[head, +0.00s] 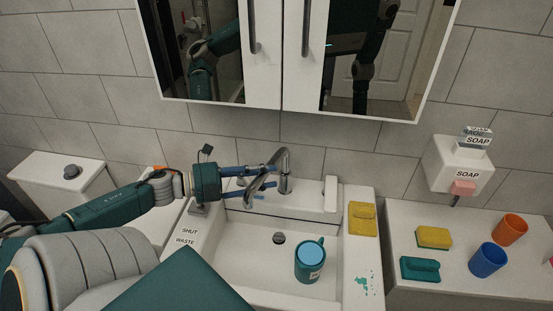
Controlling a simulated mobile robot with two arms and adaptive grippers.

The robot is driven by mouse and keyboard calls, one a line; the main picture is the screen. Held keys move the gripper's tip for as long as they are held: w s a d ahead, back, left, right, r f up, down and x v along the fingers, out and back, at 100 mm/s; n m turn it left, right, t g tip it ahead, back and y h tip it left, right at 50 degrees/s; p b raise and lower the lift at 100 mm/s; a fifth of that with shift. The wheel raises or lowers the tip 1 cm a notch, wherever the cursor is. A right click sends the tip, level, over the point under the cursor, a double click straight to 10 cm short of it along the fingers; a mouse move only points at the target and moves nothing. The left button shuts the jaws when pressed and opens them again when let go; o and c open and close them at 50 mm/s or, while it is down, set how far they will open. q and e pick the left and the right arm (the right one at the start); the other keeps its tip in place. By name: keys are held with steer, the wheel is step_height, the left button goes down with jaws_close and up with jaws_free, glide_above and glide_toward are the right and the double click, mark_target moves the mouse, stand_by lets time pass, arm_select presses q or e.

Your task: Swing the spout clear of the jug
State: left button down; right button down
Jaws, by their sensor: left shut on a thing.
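The chrome spout (284,158) rises from the back ledge of the white sink (345,250). It arches to the left, and its outlet end hangs low near the sink's back left. My left gripper (269,175) comes in from the left and is shut on the spout, its blue fingers at the curved part. The teal jug (310,275) stands upright in the basin, handle toward the back, with a light blue surface inside. The outlet is left of and behind the jug, not over it. My right gripper is not in view.
A mirrored cabinet (282,104) hangs above the sink. A yellow sponge (362,217) lies on the sink's right rim. A soap dispenser (458,165) is on the wall.

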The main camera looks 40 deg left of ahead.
arm_select(q)
steer(key=shift+s+a+m+g+h+b, duration=0.15)
steer(key=shift+a+m+g+h+b, duration=1.6)
steer(key=shift+b, duration=1)
steer(key=shift+a+h, duration=0.2)
steer(key=shift+h, duration=0.05)
steer(key=c, duration=1.6)
jaws_free()
steer(key=shift+o, duration=0.2)
steer(key=v, duration=1.2)
steer(key=shift+s+f, duration=0.1)
